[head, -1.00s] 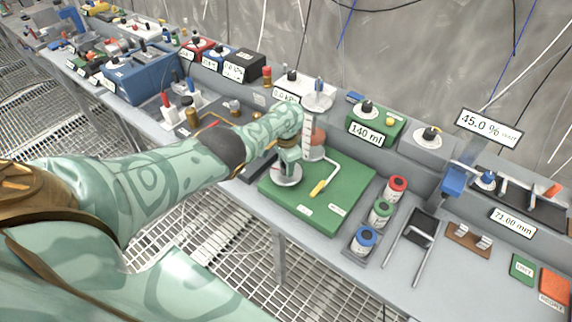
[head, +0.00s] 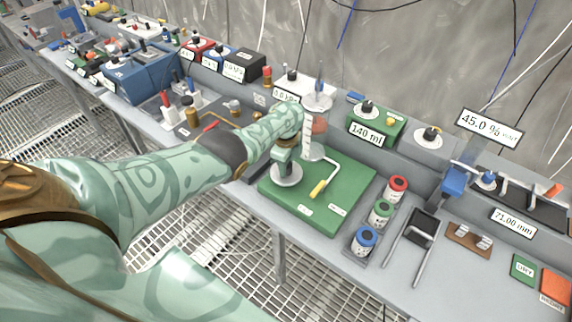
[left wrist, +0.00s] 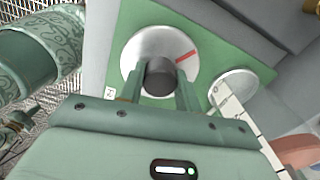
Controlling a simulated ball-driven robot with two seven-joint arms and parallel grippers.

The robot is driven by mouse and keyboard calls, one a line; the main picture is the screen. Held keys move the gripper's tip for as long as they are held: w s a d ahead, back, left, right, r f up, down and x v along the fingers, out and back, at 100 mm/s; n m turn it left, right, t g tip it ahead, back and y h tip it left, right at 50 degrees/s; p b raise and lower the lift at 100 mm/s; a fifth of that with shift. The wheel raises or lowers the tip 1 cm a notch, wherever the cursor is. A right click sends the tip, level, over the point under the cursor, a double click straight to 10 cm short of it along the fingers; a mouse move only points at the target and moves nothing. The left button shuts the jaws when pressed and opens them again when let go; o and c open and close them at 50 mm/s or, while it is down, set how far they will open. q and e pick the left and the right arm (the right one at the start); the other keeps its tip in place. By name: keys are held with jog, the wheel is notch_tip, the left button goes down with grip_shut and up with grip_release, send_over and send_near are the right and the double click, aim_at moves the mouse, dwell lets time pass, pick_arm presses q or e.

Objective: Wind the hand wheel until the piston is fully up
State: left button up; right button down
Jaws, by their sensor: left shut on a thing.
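The hand wheel is a pale disc (head: 287,177) lying on a green board, with a dark knob (left wrist: 160,80) at its middle and a red mark (left wrist: 186,56) near its rim in the left wrist view. My left gripper (head: 285,164) is over the wheel from above. In the left wrist view its two fingers (left wrist: 160,72) are shut on the knob. The piston is a reddish disc (head: 320,125) beside a white scale strip (head: 307,138), partly behind my wrist, below a round top plate (head: 317,102). It also shows at the right edge of the left wrist view (left wrist: 300,150). My right gripper is not in view.
The green board (head: 345,205) carries a bent white rod with a yellow grip (head: 318,188). To its right stand red, green and blue capped jars (head: 381,212) and a black stand (head: 420,227). A "140 ml" display (head: 367,134) and a grey wall are behind.

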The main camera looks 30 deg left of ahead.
pick_arm(q)
jog(key=m, duration=0.5)
jog(key=shift+w+d+r+m, duration=0.1)
jog(key=shift+w+m, duration=0.05)
jog(key=shift+m, duration=0.15)
jog(key=m, duration=0.5)
jog(key=shift+m, duration=0.3)
jog(key=o, duration=1)
jog(key=shift+c, duration=0.2)
notch_tip(320, 180, up, 16)
jog(key=p, duration=0.9)
